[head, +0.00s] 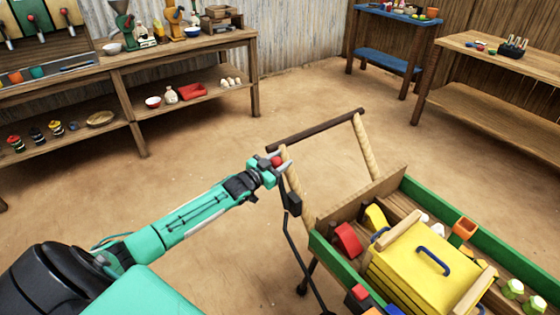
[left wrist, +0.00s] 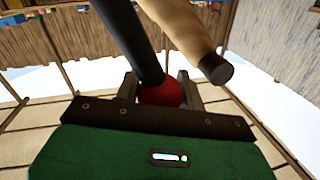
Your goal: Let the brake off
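The brake is a black lever (head: 293,240) with a red knob (head: 277,160) at its top, on the near left side of the cart (head: 330,252). The lever stands nearly upright, leaning a little. My left gripper (head: 279,165) is at the knob, beside the cart's handle post. In the left wrist view the red knob (left wrist: 160,93) sits between the two fingers, which press close on both sides, and the black lever (left wrist: 128,35) runs away from it. My right gripper is not in view.
The cart's wooden handle bar (head: 315,130) is just beyond the gripper. The cart carries a yellow crate (head: 410,265) and several small goods. A long shelf (head: 190,60) stands at the back left, with a blue table (head: 400,20) and wooden table (head: 500,60) at right. Open floor lies between.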

